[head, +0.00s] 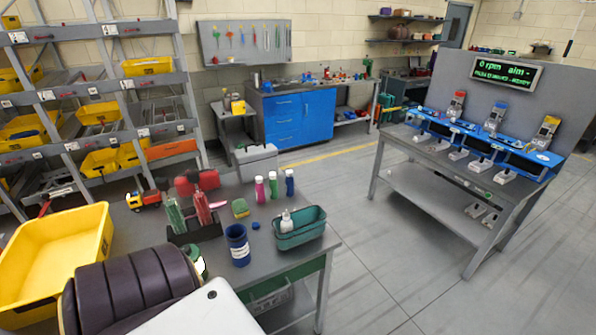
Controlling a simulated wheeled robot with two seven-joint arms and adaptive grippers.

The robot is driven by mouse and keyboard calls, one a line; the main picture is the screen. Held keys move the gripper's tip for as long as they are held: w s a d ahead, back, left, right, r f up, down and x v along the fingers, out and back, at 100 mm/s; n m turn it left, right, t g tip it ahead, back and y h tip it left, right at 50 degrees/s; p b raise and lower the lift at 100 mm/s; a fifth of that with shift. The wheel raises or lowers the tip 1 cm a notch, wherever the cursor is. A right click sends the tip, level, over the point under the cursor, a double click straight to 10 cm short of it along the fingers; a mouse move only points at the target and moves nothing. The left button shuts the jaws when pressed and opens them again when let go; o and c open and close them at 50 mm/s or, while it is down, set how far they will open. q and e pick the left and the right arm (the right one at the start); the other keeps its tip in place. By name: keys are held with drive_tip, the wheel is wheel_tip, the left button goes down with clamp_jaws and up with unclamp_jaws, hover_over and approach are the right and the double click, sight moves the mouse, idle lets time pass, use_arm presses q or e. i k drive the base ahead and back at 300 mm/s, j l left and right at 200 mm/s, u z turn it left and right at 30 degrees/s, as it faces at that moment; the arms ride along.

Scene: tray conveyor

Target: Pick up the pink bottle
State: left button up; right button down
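The pink bottle (260,190) stands upright with a white cap on the grey table, near its far edge. It is the leftmost of a short row. A green bottle (273,186) stands just to its right, and a blue bottle (290,183) stands beyond that. The pink bottle's visible side is unobstructed. Neither of my grippers shows in the head view, so their position relative to the bottle cannot be seen.
Nearer on the table (318,250) are a green bin (302,236) holding a white bottle, a blue cup (237,247) and a sponge (240,208). Left are a dark caddy (193,233) with bottles, a toy truck (145,200) and a yellow bin (52,250). Open floor (375,270) lies right.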

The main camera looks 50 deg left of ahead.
sight(260, 187)
drive_tip(key=i+z, duration=0.4)
drive_tip(key=i, duration=0.4)
drive_tip(key=i+u, duration=0.1)
drive_tip(key=i, duration=0.65)
drive_tip(key=i+u, duration=0.25)
drive_tip(key=i, duration=0.15)
drive_tip(key=i+l+u, duration=0.1)
drive_tip(key=i+u, duration=0.9)
drive_tip(key=u, duration=0.15)
drive_tip(key=i+u, duration=0.15)
drive_tip(key=u, duration=0.3)
drive_tip(key=i+l+u, duration=0.1)
drive_tip(key=u, duration=0.35)
drive_tip(key=i+u, duration=0.25)
drive_tip(key=u, duration=0.15)
drive_tip(key=i+l+u, duration=0.1)
drive_tip(key=i+u, duration=0.15)
drive_tip(key=u, duration=0.2)
drive_tip(key=i+l+u, duration=0.15)
drive_tip(key=u, duration=0.25)
drive_tip(key=i+l, duration=0.05)
